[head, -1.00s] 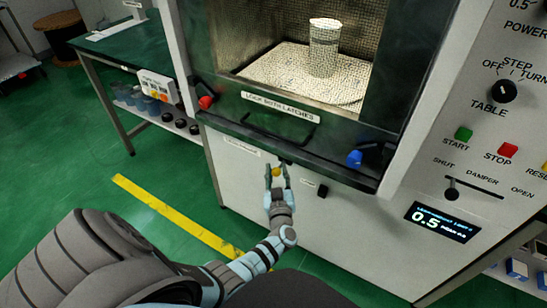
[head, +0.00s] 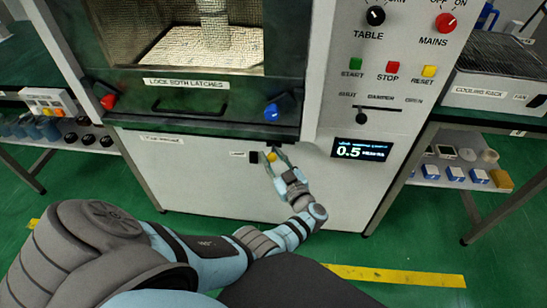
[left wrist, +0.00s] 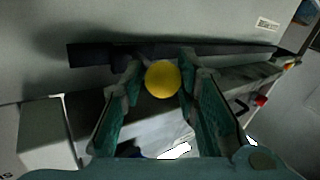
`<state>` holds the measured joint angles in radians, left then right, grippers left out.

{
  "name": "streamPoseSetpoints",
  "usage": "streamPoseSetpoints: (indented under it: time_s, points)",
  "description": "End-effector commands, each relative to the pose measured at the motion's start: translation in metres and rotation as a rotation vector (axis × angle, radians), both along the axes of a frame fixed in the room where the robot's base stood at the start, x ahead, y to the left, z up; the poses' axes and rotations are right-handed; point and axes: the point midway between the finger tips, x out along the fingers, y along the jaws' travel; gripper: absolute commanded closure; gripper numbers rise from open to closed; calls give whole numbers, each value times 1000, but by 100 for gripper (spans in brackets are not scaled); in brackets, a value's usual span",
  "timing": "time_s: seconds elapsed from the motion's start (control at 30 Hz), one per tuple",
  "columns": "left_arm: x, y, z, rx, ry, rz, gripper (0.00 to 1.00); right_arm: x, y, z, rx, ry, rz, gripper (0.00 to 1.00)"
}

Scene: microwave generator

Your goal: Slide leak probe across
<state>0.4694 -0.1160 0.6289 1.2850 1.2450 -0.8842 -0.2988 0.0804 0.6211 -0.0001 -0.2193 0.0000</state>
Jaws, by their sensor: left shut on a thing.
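The leak probe shows as a yellow ball (head: 271,157) on the front of the white cabinet, below the oven door. It now stands just right of a small black block (head: 254,157) with a small label. My left gripper (head: 276,156) reaches up from below with its fingers on either side of the ball. In the left wrist view the yellow ball (left wrist: 163,79) sits between the green fingertips (left wrist: 160,85), in front of a dark bar (left wrist: 225,48). The gripper is shut on it. The fingers hide part of the mount. My right gripper is not in view.
Above are the oven door's red latch (head: 108,102), blue latch (head: 271,112) and black handle (head: 190,107). A display (head: 361,150) reading 0.5 is to the right. The cabinet front below is bare. A cooling rack (head: 490,85) stands far right.

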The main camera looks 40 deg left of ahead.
Motion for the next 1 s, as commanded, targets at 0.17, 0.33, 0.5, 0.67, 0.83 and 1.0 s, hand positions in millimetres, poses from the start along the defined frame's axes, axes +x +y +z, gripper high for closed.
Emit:
streamPoseSetpoints:
  time_s: [0.17, 0.33, 0.5, 0.67, 0.83, 1.0]
  points:
    - [3, 1, 4, 5, -8, -1, 100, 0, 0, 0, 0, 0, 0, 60]
    - [4, 0, 5, 4, -9, -4, 64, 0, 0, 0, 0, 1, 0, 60]
    - [3, 0, 3, 2, -6, -3, 54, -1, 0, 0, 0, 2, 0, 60]
    - [2, 0, 2, 2, -4, -3, 54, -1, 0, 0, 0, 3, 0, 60]
    - [-4, -14, 0, -2, -4, -6, 54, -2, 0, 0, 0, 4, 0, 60]
    - [-20, -45, 1, -2, -4, -5, 54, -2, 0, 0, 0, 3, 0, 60]
